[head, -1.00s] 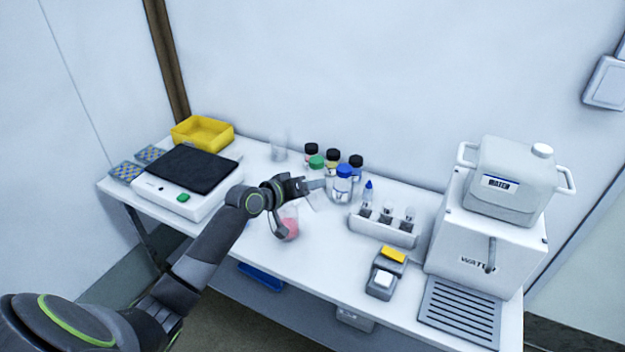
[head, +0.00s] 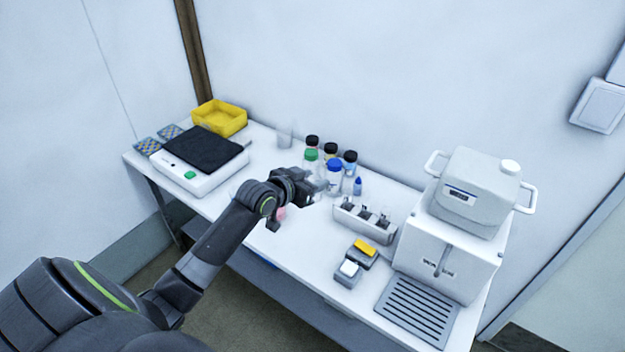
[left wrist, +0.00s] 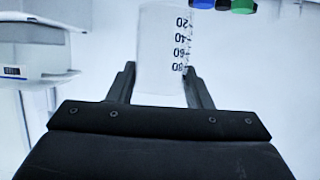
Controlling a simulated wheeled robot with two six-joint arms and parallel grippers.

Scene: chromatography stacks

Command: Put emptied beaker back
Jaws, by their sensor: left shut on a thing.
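My left gripper (head: 314,190) is shut on a clear beaker, over the middle of the table and in front of the capped bottles. In the left wrist view the beaker (left wrist: 160,50) stands between the two fingers (left wrist: 160,86). Its dark graduation marks read upside down there, and no coloured liquid shows in it. In the head view the beaker is faint and partly hidden by the gripper. A vessel with pink contents (head: 281,213) stands on the table, mostly hidden behind my left wrist. My right gripper is out of view.
Several capped bottles (head: 334,178) stand behind the gripper. A white rack with vials (head: 362,222) is to their right. Another clear vessel (head: 285,134) stands at the back. A balance (head: 202,170) and yellow bin (head: 220,118) are left; the water dispenser (head: 446,255) is right.

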